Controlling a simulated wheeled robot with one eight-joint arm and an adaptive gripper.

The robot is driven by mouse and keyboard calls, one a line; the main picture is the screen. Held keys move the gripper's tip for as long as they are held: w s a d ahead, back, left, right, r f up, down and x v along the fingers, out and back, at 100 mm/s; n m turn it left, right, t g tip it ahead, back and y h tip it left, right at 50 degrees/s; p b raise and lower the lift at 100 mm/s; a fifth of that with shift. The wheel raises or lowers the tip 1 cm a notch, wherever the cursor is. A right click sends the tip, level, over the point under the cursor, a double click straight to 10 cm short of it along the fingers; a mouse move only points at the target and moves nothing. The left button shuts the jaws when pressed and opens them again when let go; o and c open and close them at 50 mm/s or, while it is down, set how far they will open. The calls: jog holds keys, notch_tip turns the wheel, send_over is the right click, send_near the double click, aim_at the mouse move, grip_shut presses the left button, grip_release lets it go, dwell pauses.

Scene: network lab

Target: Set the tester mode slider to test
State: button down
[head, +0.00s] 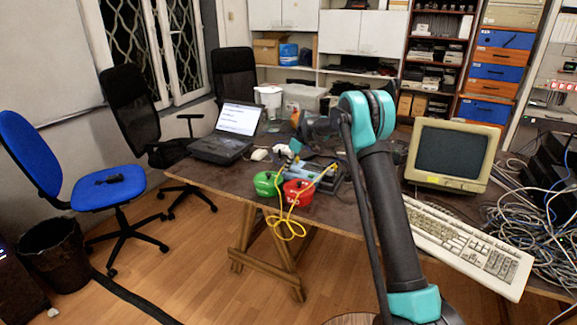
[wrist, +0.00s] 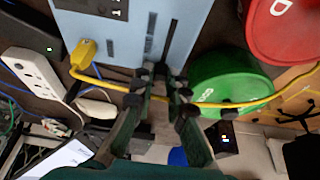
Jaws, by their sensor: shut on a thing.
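The cable tester (wrist: 110,35) is a light blue box with dark slots and small labels. My gripper (wrist: 161,84) is at the box's lower right part, where a long dark slot (wrist: 178,30) runs toward the fingertips. The fingers are closed on a small part there, which looks like the mode slider; it is mostly hidden, and its setting cannot be read.
A green round container (wrist: 230,80) and a red one (wrist: 290,25) stand close beside the tester. The yellow cable (head: 284,228) loops over the table's front edge. A laptop (head: 228,135) lies left, a monitor (head: 450,155) and keyboard (head: 465,245) right. A white power strip (wrist: 35,72) lies nearby.

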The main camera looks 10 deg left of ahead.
dwell(0.3)
jog(key=shift+s+d, duration=0.25)
jog(key=shift+d, duration=0.35)
jog(key=shift+s+d, duration=0.2)
jog(key=shift+d, duration=0.4)
jog(key=c, duration=1.5)
grip_release()
jog(key=shift+c, duration=0.2)
jog(key=shift+r, duration=0.1)
jog(key=v, duration=1.1)
jog(key=shift+d+r, duration=0.2)
jog(key=shift+r, duration=0.15)
